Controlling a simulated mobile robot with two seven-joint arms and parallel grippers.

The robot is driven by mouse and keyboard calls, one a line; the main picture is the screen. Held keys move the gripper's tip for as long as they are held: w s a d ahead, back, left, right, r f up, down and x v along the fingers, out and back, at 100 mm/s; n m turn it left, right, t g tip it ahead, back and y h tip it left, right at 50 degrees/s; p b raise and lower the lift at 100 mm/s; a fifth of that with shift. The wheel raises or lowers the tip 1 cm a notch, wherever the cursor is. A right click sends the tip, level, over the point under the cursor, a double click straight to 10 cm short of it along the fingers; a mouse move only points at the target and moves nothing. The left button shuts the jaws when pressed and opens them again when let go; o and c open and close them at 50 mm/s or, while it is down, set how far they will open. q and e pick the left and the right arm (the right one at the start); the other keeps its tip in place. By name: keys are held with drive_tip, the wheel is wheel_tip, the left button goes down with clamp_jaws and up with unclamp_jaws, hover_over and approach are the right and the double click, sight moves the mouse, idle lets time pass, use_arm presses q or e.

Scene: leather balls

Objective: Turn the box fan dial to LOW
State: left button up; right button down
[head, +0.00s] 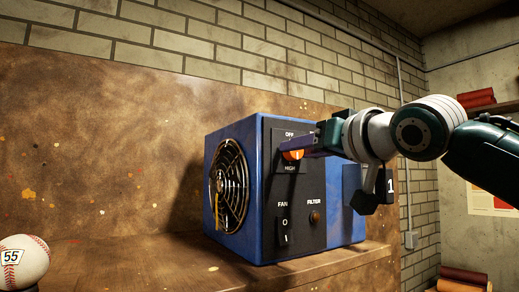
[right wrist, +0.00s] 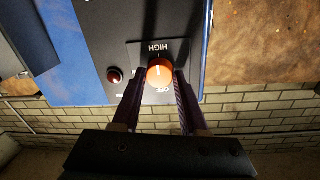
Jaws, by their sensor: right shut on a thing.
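The blue box fan (head: 240,140) stands on a brown shelf with its black control panel (head: 300,210) facing right. An orange dial (head: 291,155) sits between the OFF label above and the HIGH label below. It also shows in the right wrist view (right wrist: 160,72), with a short pale mark on its face; I cannot tell which setting that mark points to. My right gripper (head: 303,149) comes in from the right and is shut on the dial, one finger on either side in the right wrist view (right wrist: 160,88). Its fingers hide part of the panel's upper labels. My left gripper is not in view.
Below the dial are a FAN rocker switch (head: 284,230) and a small red-brown FILTER knob (head: 315,217). A baseball (head: 24,262) marked 55 stands at the far left. The brown shelf (head: 130,255) is clear between the ball and the fan.

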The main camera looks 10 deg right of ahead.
drive_tip(key=shift+n, duration=0.3)
drive_tip(key=n+y+p, duration=0.1)
drive_tip(key=n+p, duration=0.2)
drive_tip(key=n, duration=1.4)
drive_tip(key=shift+f+n, duration=0.1)
drive_tip(key=shift+n, duration=0.2)
drive_tip(key=shift+n+p, duration=0.3)
drive_tip(key=shift+c, duration=2.2)
unclamp_jaws()
drive_tip(key=shift+f, duration=0.1)
